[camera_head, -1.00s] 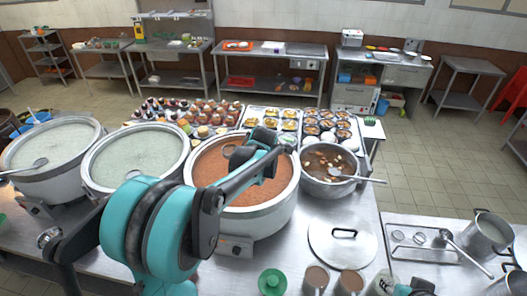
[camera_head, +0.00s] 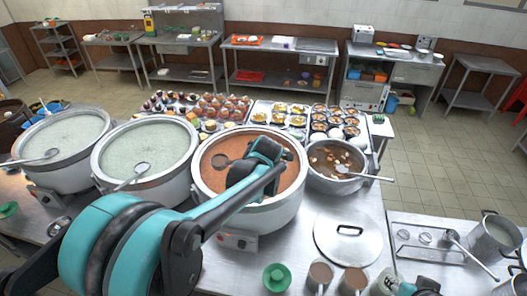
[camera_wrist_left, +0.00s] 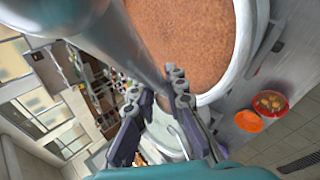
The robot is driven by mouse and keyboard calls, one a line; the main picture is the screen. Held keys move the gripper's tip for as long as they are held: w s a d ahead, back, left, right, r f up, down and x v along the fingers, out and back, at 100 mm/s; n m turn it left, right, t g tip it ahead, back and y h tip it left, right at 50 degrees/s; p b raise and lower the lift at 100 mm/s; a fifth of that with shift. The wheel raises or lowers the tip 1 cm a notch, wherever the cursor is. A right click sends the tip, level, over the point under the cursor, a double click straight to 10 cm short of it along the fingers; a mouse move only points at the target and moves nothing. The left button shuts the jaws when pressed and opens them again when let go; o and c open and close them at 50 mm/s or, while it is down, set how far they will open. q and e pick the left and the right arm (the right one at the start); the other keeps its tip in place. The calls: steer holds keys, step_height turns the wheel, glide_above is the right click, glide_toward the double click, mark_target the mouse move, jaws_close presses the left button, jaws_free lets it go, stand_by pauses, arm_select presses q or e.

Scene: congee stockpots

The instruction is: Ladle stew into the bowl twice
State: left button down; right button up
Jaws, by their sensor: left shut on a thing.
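My left gripper (camera_head: 262,152) is over the large white pot (camera_head: 232,220) of orange-red stew (camera_head: 284,183). It is shut, apparently on the handle of a ladle whose round head (camera_head: 221,160) shows at the left part of the stew. In the left wrist view, a thick grey shaft (camera_wrist_left: 118,45) runs to the fingertips (camera_wrist_left: 155,98), with the stew (camera_wrist_left: 190,40) beyond it. A small green bowl (camera_head: 276,278) stands on the steel table in front of this pot.
Two pots of pale congee (camera_head: 144,155) (camera_head: 62,138) stand to the left. A smaller pot of brown stew (camera_head: 335,158) with its own ladle stands right. A lid (camera_head: 348,238) and mugs (camera_head: 320,277) lie in front. Trays of filled bowls are behind.

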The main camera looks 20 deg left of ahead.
arm_select(q)
steer(key=s+a+n+g+y+p, duration=0.25)
steer(key=s+n+p, duration=0.25)
steer(key=s, duration=1.4)
step_height(320, 180, down, 32)
steer(key=b, duration=2.8)
steer(key=shift+a, duration=0.45)
steer(key=shift+r+b, duration=0.15)
steer(key=shift+b, duration=0.15)
steer(key=shift+f+b, duration=0.5)
steer(key=shift+f, duration=0.2)
